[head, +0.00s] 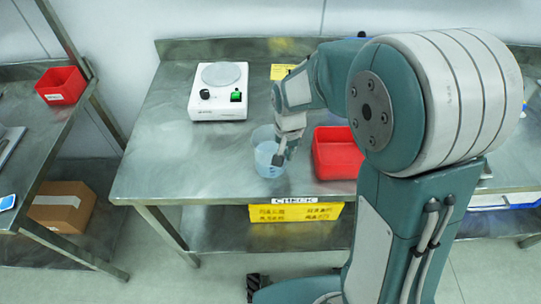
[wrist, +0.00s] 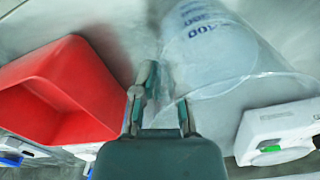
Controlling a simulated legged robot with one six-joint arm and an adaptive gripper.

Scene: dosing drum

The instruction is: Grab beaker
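A clear beaker (head: 268,158) with blue markings stands on the steel table, near its front edge. In the wrist view the beaker (wrist: 215,50) fills the upper right, its markings showing through the wall. My gripper (head: 285,154) points down at the beaker's right side in the head view, with a dark fingertip overlapping the wall. In the wrist view my gripper (wrist: 157,85) has its fingers a little apart, close to the beaker's near wall. I cannot tell whether either finger touches the glass or whether one is inside the rim.
A red bin (head: 337,153) stands just right of my gripper. A white hotplate device (head: 218,92) with a round plate stands behind and left. A yellow bin (head: 295,212) is under the tabletop (head: 160,165). Left table space is clear. Another red bin (head: 61,85) is at far left.

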